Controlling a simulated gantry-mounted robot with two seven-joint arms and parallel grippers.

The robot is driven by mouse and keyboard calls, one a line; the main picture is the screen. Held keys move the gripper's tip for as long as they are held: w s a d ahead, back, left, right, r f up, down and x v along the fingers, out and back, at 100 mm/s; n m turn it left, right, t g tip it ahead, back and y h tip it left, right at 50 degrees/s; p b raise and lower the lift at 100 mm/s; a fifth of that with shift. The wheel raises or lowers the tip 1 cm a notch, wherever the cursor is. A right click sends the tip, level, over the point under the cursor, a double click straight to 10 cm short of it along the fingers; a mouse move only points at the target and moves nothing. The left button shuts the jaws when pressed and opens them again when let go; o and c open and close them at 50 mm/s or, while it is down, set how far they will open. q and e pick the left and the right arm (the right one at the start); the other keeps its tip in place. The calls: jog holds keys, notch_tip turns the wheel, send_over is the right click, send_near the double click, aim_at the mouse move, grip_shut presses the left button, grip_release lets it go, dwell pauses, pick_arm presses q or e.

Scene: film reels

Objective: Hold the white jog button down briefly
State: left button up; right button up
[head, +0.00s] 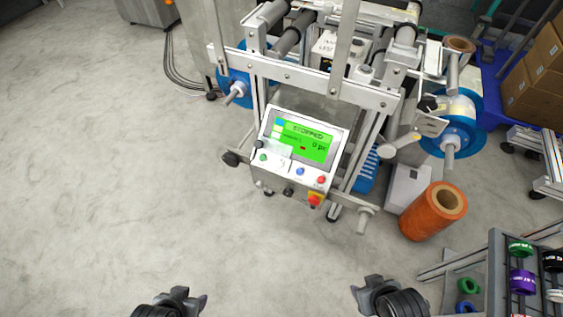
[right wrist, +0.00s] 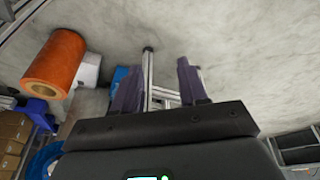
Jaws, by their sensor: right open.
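The control panel (head: 297,150) stands at the front of the machine, with a green screen (head: 303,140) reading STOPPED and 0 pc. Below the screen is a row of buttons: green at left, then a pale spot that looks like the white jog button (head: 281,163), then blue (head: 300,171) and red (head: 321,180). The white button barely stands out from the pale panel. My left gripper (head: 200,300) is low in the head view, away from the panel; its jaw gap is unclear. My right gripper (head: 362,296) is also low and apart from it, open and empty in the right wrist view (right wrist: 158,82).
A red emergency stop (head: 314,200) on yellow sits under the panel. An orange roll (head: 432,212) stands right of the machine. A grey rack (head: 497,270) with coloured rolls is at lower right. The floor between my grippers and the panel is clear.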

jog(key=shift+a, duration=0.1)
jog(key=shift+c, duration=0.4)
grip_shut()
dwell(1.4)
